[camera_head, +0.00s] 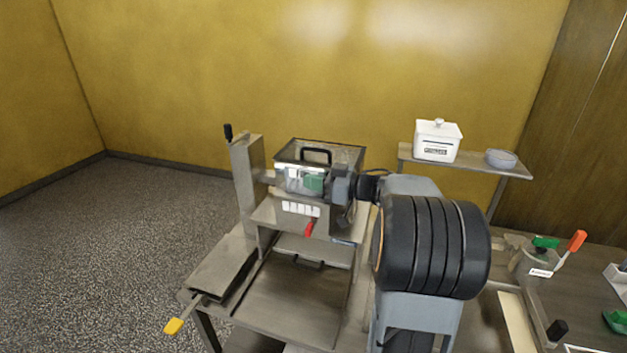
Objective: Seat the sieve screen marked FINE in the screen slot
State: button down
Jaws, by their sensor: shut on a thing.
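My gripper (341,186) is at the front right of a metal machine (268,213), level with the clear-sided box on top of it. A green piece (313,182) shows at the gripper's left end, and my gripper is shut on it. I cannot tell whether it is the handle of a sieve screen, as any mesh is hidden or too small to see. No FINE mark can be read. The screen slot cannot be made out; my gripper and arm cover part of the machine's right side.
The box has a black handle (316,151). Below are a red lever (309,229) and a yellow-ended lever (174,325). A white lidded container (437,141) and a clear bowl (501,159) stand on a shelf. An orange-handled lever (577,241) and another green item (617,320) are at right.

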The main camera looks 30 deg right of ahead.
aim_at(314, 169)
jog(key=shift+r+p, duration=2.1)
jog(key=shift+r, duration=0.15)
jog(key=shift+p, duration=0.7)
dwell(0.5)
jog(key=shift+f+b, duration=1.9)
jog(key=shift+f, duration=1.35)
jog(key=c, duration=1.1)
grip_release()
jog(key=shift+o, duration=0.2)
jog(key=shift+f, duration=0.1)
jog(key=shift+s, duration=0.1)
jog(key=b+v, duration=0.2)
jog(key=v, duration=1.1)
jog(key=shift+s+d+b, duration=0.2)
jog(key=shift+d+b, duration=0.05)
jog(key=shift+b, duration=0.05)
